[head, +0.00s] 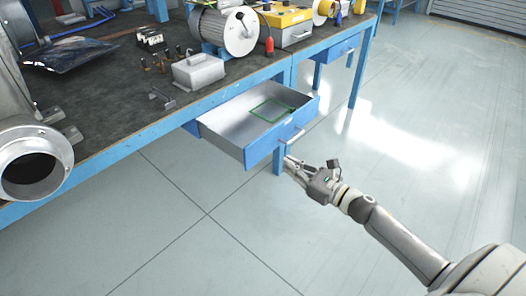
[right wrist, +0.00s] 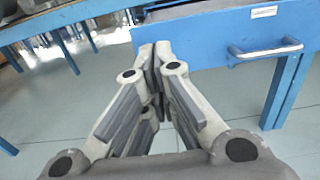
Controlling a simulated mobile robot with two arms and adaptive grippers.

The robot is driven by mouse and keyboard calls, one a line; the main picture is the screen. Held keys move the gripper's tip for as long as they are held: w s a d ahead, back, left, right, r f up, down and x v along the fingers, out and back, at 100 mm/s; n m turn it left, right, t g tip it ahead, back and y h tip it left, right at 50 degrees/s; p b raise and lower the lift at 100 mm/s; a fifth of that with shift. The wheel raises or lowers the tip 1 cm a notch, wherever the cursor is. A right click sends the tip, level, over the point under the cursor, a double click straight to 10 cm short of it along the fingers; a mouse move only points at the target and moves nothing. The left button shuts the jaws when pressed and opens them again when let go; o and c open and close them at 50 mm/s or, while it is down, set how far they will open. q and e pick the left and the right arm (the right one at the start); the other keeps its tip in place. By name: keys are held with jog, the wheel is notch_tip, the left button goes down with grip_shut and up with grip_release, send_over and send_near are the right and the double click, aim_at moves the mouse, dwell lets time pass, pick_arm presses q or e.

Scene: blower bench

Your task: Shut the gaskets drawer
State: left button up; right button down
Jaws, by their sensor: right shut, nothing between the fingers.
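The blue-fronted drawer (head: 285,130) with a grey inside hangs open under the workbench. A green rectangular gasket (head: 270,108) lies on its floor. A metal bar handle (head: 291,137) is on its front, and in the right wrist view the handle (right wrist: 265,50) sits to the right of my fingers, below a small white label too blurred to read. My right gripper (head: 290,163) is shut and empty, close to the drawer front at its lower side. In the right wrist view its fingertips (right wrist: 155,55) overlap the front's left end; I cannot tell if they touch. My left gripper is out of view.
The blue workbench (head: 130,143) carries a grey motor (head: 226,30), a metal box (head: 198,70), a yellow box (head: 285,24) and a large flanged housing (head: 33,160). A second drawer (head: 340,47) is farther right. A bench leg (head: 280,158) stands behind the open drawer. The floor in front is clear.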

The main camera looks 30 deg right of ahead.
aim_at(256, 146)
jog(key=x, duration=0.9)
jog(key=shift+w, duration=0.3)
jog(key=shift+w+a, duration=0.3)
jog(key=shift+w, duration=0.25)
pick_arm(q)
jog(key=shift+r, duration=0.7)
